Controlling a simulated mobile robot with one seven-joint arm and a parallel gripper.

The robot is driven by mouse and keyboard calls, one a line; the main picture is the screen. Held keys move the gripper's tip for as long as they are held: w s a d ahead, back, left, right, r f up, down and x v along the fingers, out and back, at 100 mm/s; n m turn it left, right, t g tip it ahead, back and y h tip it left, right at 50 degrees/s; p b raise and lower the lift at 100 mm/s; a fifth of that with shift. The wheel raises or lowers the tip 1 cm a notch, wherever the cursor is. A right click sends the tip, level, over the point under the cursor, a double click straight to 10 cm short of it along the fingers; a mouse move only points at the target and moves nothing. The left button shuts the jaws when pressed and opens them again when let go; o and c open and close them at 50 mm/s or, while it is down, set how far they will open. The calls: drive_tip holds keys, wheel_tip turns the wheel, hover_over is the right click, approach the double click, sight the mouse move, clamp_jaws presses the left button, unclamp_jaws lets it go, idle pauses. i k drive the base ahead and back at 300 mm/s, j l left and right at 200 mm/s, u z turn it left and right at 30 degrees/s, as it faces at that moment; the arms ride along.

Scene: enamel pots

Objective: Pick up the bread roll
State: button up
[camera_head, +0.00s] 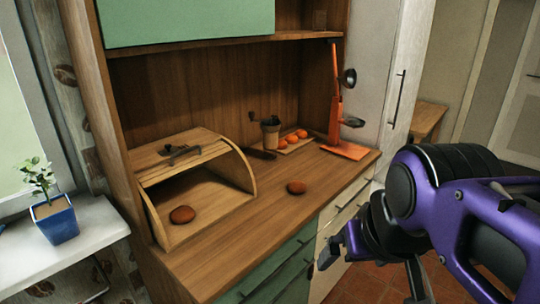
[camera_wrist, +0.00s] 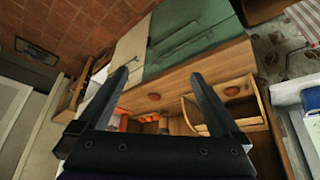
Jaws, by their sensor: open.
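One brown bread roll (camera_head: 296,187) lies on the bare wooden counter (camera_head: 255,215), right of the open wooden bread box (camera_head: 245,172). A second brown roll (camera_head: 182,215) lies at the mouth of the box. In the wrist view the counter roll (camera_wrist: 154,97) shows between the fingers, and the box roll (camera_wrist: 232,91) is to the right. My gripper (camera_wrist: 159,77) is open and empty. In the head view it is at the lower right, in front of the counter and apart from both rolls.
A cabinet (camera_head: 190,22) hangs above. A potted plant (camera_head: 55,220) stands at left. The counter around the right roll is clear.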

sight(296, 187)
drive_tip(key=i+l+u, duration=0.1)
drive_tip(key=u, duration=0.3)
drive_tip(key=l+u, duration=0.15)
drive_tip(key=u, duration=0.3)
drive_tip(key=i+l+u, duration=0.1)
drive_tip(key=l+u, duration=0.15)
drive_tip(key=l, duration=0.15)
drive_tip(key=l+u, duration=0.2)
drive_tip(key=l, duration=0.15)
drive_tip(key=l+u, duration=0.1)
drive_tip(key=l, duration=0.35)
drive_tip(key=i+l+u, duration=0.1)
drive_tip(key=l, duration=0.3)
